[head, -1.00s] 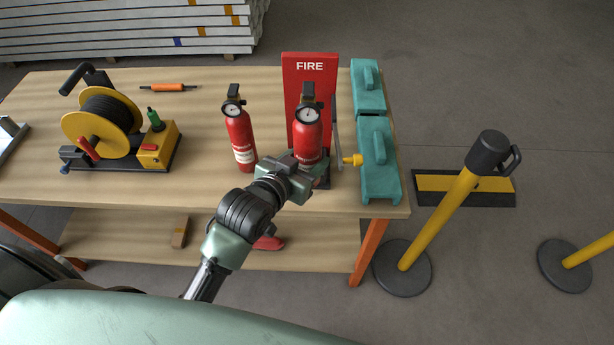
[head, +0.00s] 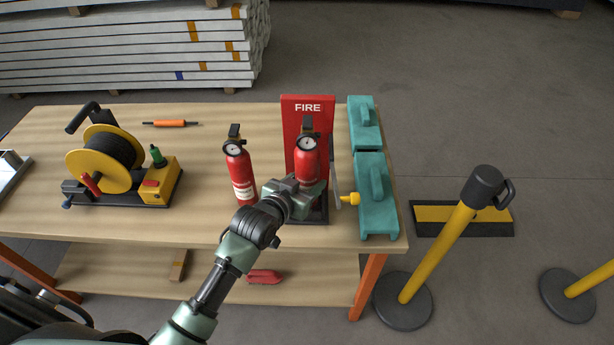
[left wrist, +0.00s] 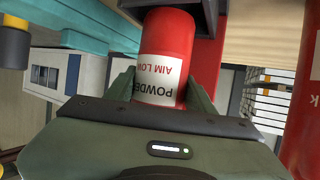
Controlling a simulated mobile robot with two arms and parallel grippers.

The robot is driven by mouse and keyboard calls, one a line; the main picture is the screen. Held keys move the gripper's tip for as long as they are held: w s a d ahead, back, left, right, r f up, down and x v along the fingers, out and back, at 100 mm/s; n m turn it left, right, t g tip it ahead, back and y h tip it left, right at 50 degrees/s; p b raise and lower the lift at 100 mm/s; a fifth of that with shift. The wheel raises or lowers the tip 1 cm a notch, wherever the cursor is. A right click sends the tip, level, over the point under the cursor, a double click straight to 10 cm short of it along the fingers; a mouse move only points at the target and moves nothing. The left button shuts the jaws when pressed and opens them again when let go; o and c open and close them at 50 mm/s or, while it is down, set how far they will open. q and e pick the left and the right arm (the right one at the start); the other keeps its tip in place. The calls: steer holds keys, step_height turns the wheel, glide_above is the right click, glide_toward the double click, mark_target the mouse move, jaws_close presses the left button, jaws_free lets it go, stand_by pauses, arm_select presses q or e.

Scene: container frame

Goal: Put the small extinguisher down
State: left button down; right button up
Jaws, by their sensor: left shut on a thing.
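My left gripper (head: 307,190) is shut on a red fire extinguisher (head: 307,162) with a black handle and a round gauge. It holds it upright in front of the red FIRE board (head: 291,125), over the black base (head: 319,212). In the left wrist view the extinguisher (left wrist: 167,45), with a white powder label, sits between the two fingers. I cannot tell whether its bottom touches the base, as the gripper hides it. A second red extinguisher (head: 240,172) stands on the table to the left. My right gripper is not in view.
Teal cases (head: 377,205) stand right of the board, with a yellow knob (head: 350,198) beside them. A yellow cable reel (head: 105,158) and an orange screwdriver (head: 171,123) lie on the left of the wooden table (head: 205,205). Bare tabletop lies left of the second extinguisher.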

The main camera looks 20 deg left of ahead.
arm_select(q)
step_height(320, 180, down, 2)
steer(key=shift+f, duration=0.1)
steer(key=shift+w+f+p, duration=0.25)
steer(key=shift+f+p, duration=0.05)
steer(key=shift+p, duration=0.05)
steer(key=shift+f, duration=0.1)
steer(key=c, duration=0.5)
jaws_free()
steer(key=shift+s+f, duration=0.15)
steer(key=shift+f, duration=0.1)
steer(key=shift+s+r, duration=0.1)
steer(key=shift+r, duration=0.05)
steer(key=b+v, duration=0.1)
steer(key=v, duration=1.1)
steer(key=shift+r, duration=0.1)
